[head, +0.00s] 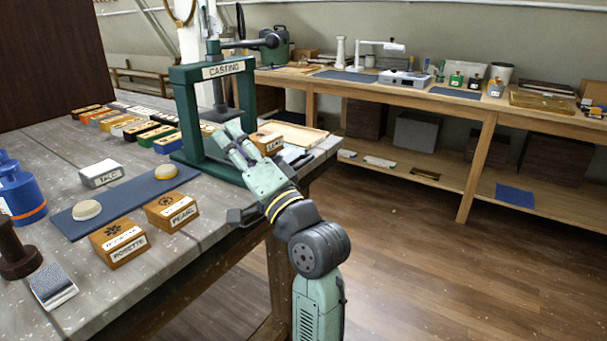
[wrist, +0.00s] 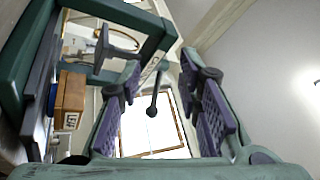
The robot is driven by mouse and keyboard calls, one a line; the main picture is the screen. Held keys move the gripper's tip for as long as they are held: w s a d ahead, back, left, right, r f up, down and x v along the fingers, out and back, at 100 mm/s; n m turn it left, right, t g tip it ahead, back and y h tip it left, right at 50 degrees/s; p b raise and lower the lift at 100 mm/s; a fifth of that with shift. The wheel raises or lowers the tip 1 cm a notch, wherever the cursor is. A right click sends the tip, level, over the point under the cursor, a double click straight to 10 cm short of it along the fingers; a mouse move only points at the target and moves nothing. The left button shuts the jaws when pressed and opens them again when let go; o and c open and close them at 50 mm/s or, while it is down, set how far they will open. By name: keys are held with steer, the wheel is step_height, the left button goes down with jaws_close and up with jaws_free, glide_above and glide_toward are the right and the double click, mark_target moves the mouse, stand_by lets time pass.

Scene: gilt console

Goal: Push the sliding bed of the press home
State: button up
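The press (head: 186,112) is a dark green frame labelled CASTING, standing on the near table with a lever handle on top. Its frame fills the left of the wrist view (wrist: 115,12). A wooden block (head: 268,142) with a white label is at the press's right side, partly behind my gripper; it also shows in the wrist view (wrist: 70,92), seemingly on a dark plate (wrist: 40,85). That plate may be the sliding bed; the head view mostly hides it. My gripper (head: 228,138) is in front of the press's right upright, its fingers apart and empty; contact cannot be told.
A blue mat (head: 122,204) with two pale discs lies left of the press. Labelled wooden blocks (head: 172,211) stand near the table's front edge. Several coloured blocks (head: 120,121) line the back. A wooden tray (head: 293,135) lies right of the press. Open floor lies to the right.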

mark_target(303, 163)
steer(key=d+f+m+h, duration=0.1)
steer(key=d+f, duration=0.1)
steer(key=d, duration=0.2)
steer(key=d+f+m+h, duration=0.1)
steer(key=d+f+m, duration=0.1)
steer(key=d, duration=0.1)
steer(key=w+d+f+m+b, duration=0.1)
steer(key=d+f, duration=0.1)
steer(key=d, duration=0.2)
steer(key=shift+d+f+m+h, duration=0.25)
steer(key=shift+d+m+h, duration=0.1)
steer(key=shift+m+h, duration=0.05)
steer(key=shift+c, duration=1.2)
steer(key=s+d+f+m+h, duration=0.1)
steer(key=d+f+m, duration=0.2)
steer(key=d, duration=0.3)
steer(key=shift+g, duration=0.3)
steer(key=p+x, duration=0.1)
steer(key=x, duration=0.9)
steer(key=shift+w+f+p, duration=0.1)
steer(key=shift+w+p, duration=0.05)
steer(key=shift+p, duration=0.25)
steer(key=shift+c, duration=0.2)
jaws_close()
